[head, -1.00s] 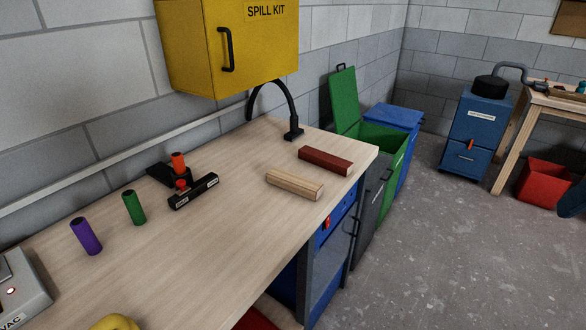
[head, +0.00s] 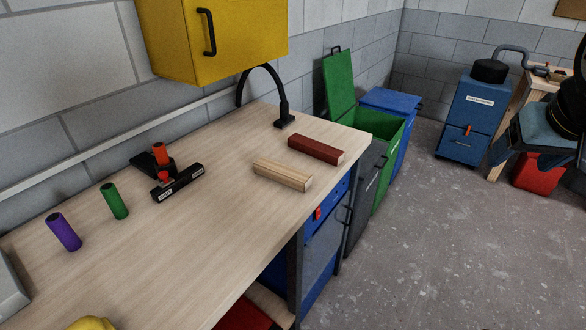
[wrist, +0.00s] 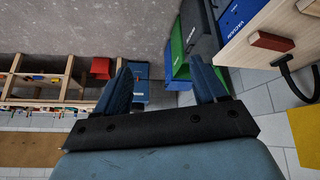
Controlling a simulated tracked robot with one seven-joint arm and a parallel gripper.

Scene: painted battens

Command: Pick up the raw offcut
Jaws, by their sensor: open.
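The raw offcut (head: 282,174) is a pale, unpainted wooden batten lying flat on the bench, near its front edge. A dark red painted batten (head: 316,149) lies just behind it to the right, apart from it; it also shows in the wrist view (wrist: 272,41). A pale wooden end at the top right corner of the wrist view may be the raw offcut (wrist: 311,7). My gripper (wrist: 163,82) is open and empty, its two blue fingers spread. It is away from the bench, and part of my arm shows at the right edge of the head view.
The bench (head: 190,245) holds a green cylinder (head: 115,201), a purple cylinder (head: 63,232) and a black holder (head: 178,182) with orange parts. A black curved-neck fixture (head: 284,118) stands behind the battens. A yellow cabinet (head: 215,40) hangs above. Bins (head: 385,125) stand past the bench's far end.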

